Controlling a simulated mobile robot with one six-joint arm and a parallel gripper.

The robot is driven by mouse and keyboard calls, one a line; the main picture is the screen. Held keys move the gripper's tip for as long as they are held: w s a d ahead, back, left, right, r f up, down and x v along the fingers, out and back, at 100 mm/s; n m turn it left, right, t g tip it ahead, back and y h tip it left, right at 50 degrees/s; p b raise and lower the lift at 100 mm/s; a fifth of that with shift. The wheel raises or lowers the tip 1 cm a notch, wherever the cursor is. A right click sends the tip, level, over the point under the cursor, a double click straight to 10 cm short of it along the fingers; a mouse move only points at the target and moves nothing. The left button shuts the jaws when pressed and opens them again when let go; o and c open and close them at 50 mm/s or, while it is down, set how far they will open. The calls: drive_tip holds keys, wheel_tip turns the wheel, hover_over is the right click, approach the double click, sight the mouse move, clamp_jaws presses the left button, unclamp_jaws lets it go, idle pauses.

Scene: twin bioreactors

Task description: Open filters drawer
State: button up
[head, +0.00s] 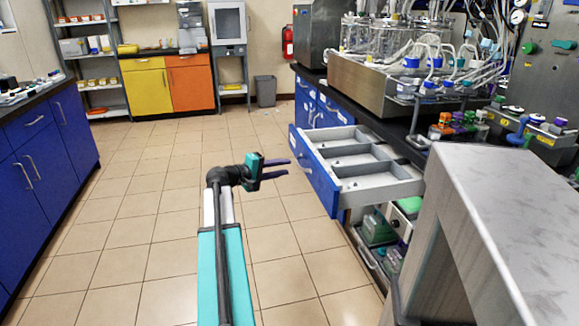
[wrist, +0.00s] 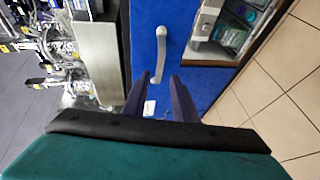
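An open blue-fronted drawer (head: 345,165) sticks out from the right-hand bench in the head view. Its grey inside is split into compartments, which look mostly empty. I cannot read any label that names it as the filters drawer. My gripper (head: 288,169) is to the left of the drawer front, apart from it, with its two dark fingers pointing at it. In the wrist view my gripper (wrist: 160,75) shows a gap between the fingers with nothing held. A blue front (wrist: 180,40) with a pale bar handle (wrist: 232,38) lies beyond the fingertips.
A grey metal cabinet or surface (head: 490,230) stands close at the front right. Green-lidded items (head: 385,227) sit below the drawer. Bioreactor glassware (head: 375,35) stands on the bench. Blue cabinets (head: 45,160) line the left. The tiled floor (head: 165,190) between is clear.

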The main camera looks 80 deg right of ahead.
drive_tip(key=v, duration=0.8)
drive_tip(key=shift+p, duration=0.4)
drive_tip(key=shift+s, duration=0.1)
